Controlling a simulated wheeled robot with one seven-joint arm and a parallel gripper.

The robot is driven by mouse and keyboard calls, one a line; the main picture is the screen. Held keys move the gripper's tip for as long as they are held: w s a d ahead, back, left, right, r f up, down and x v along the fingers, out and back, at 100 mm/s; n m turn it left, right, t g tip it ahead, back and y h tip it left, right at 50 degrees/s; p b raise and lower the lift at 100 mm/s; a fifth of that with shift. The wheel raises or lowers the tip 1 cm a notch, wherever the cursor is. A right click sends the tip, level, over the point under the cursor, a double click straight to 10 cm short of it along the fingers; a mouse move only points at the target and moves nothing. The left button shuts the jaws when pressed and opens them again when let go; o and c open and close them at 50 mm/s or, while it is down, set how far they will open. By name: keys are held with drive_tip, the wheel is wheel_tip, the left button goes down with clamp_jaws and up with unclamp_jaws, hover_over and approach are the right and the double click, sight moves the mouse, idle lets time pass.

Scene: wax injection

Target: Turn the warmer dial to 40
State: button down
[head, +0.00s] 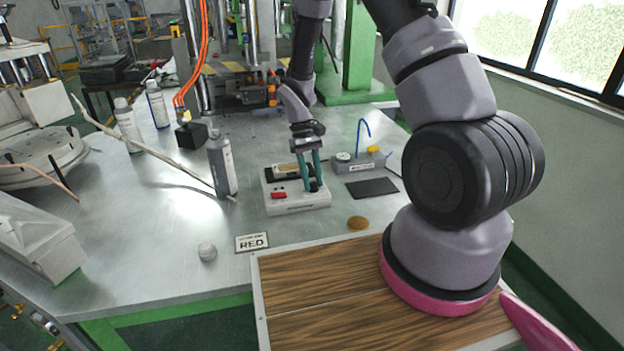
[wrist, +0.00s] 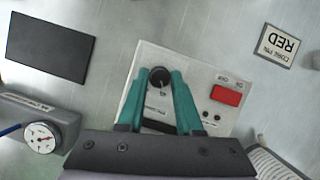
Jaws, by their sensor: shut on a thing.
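The warmer (head: 297,209) is a low white box on the metal table, with a red switch (head: 278,195) on its left side. Its black dial (wrist: 159,77) with a pale pointer mark shows in the wrist view, between the tips of my gripper's teal fingers. My gripper (head: 312,183) points down over the right side of the warmer and is shut on the dial. In the wrist view the red switch (wrist: 226,95) is to the right of the fingers. The dial's scale is too small to read, so the setting cannot be told.
A grey box with a gauge (wrist: 40,137) and a dark flat pad (head: 371,187) are beside the warmer. A RED sign (head: 252,242) and a wooden board (head: 320,295) are nearer me.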

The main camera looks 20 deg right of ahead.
drive_tip(key=shift+m+y, duration=0.3)
drive_tip(key=shift+m, duration=0.4)
drive_tip(key=c, duration=0.6)
unclamp_jaws()
drive_tip(key=v, duration=1.1)
drive_tip(key=shift+d+f, duration=0.1)
